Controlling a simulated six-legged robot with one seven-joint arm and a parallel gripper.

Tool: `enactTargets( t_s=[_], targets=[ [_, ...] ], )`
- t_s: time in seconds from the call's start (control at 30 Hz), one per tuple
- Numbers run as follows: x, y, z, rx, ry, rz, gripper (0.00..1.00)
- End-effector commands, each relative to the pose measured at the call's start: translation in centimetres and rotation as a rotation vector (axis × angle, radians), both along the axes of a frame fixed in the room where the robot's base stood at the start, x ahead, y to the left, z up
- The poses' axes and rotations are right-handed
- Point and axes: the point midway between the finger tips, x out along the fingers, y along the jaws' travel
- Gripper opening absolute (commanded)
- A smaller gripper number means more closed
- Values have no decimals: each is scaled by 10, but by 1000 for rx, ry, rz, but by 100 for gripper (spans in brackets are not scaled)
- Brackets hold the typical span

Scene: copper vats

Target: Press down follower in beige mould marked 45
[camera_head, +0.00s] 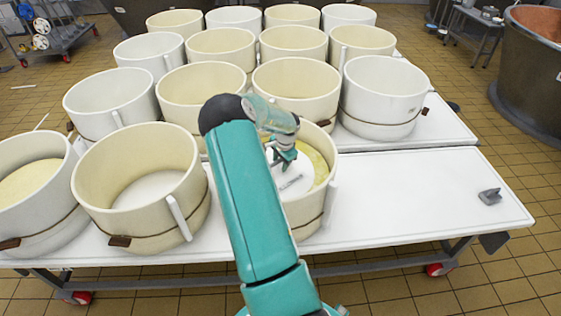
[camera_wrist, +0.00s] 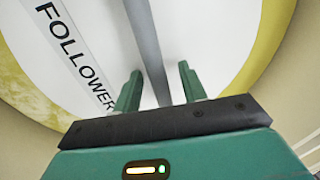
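The beige mould (camera_head: 309,212) stands at the front of the table, partly hidden behind my arm. No number 45 is readable on it. Inside it lies the white round follower (camera_head: 296,183), with a yellow ring around its edge. The wrist view shows the follower (camera_wrist: 205,45) close up, with a label reading FOLLOWER and a grey bar (camera_wrist: 148,45) across it. My gripper (camera_head: 284,158) is over the follower, inside or just above the mould's rim. In the wrist view its two green fingers (camera_wrist: 158,88) stand apart on either side of the bar, with visible gaps.
A beige mould (camera_head: 142,188) stands left of my arm, and a white mould with yellow contents (camera_head: 32,195) beyond it. Several more moulds fill the rows behind. The table's right part (camera_head: 425,200) is clear except for a small grey object (camera_head: 489,196). A copper vat (camera_head: 535,75) stands at right.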

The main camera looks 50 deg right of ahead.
Motion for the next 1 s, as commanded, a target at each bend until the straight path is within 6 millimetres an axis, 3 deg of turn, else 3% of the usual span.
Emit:
enactTargets(
  t_s=[0.37, 1.0],
  targets=[
    [0, -1, 9, -3, -3, 0, 41],
    [-23, 6, 127, -2, -4, 0, 41]
  ],
)
